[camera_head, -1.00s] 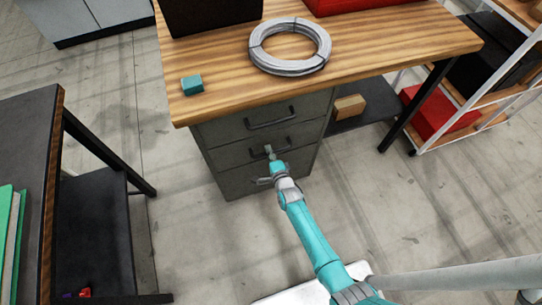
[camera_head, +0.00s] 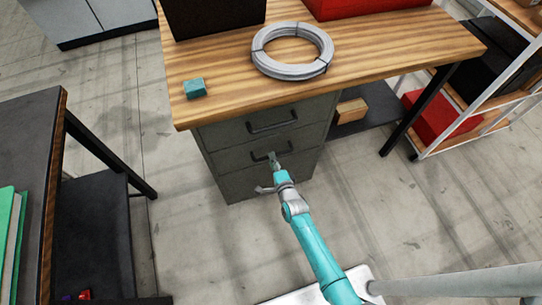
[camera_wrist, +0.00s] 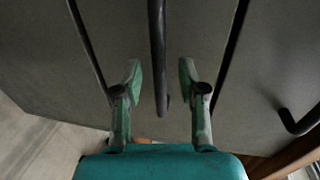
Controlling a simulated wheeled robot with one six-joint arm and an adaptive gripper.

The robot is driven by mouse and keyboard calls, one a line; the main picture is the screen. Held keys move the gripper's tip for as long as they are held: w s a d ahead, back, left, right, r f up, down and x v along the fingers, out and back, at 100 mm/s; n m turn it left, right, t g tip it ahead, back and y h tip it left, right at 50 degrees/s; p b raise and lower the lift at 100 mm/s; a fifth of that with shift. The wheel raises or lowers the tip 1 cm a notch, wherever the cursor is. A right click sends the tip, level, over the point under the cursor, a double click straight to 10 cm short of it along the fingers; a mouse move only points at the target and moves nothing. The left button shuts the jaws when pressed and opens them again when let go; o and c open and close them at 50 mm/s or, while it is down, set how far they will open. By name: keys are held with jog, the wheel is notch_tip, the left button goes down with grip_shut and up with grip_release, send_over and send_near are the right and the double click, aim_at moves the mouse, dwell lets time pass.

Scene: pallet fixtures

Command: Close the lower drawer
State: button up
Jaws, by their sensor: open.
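A dark grey drawer cabinet (camera_head: 222,162) stands under the wooden worktop, its drawer fronts stacked one above another. The top drawer has a dark bar handle (camera_head: 272,122). A lower drawer front has its own bar handle (camera_head: 284,149), partly covered by my gripper (camera_head: 273,160). In the wrist view my gripper (camera_wrist: 160,72) is open, and this bar handle (camera_wrist: 157,45) lies between its fingers. I cannot tell whether the fingers touch it. Another handle (camera_wrist: 300,125) shows at the right of that view. The fronts look nearly flush; any small opening is hard to judge. My arm hides part of the lowest front.
The wooden worktop (camera_head: 370,55) overhangs the cabinet and carries a wire coil (camera_head: 291,70) and a small teal block (camera_head: 195,88). A dark table (camera_head: 35,130) stands at left, a rack (camera_head: 490,100) at right. The floor before the cabinet is clear.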

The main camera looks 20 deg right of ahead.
jog(key=v, duration=0.8)
jog(key=shift+s, duration=0.3)
jog(key=s+d+r+n, duration=0.1)
jog(key=s+r+n, duration=0.4)
jog(key=s, duration=0.6)
jog(key=s+r+n, duration=0.4)
jog(key=s, duration=0.8)
jog(key=s+r+n, duration=0.4)
jog(key=s+r, duration=0.2)
jog(key=r, duration=0.3)
jog(key=s+r+n, duration=0.5)
jog(key=s+r, duration=0.2)
jog(key=r, duration=0.2)
jog(key=shift+d+r+g, duration=0.2)
jog(key=shift+r+g, duration=0.15)
jog(key=shift+g, duration=0.05)
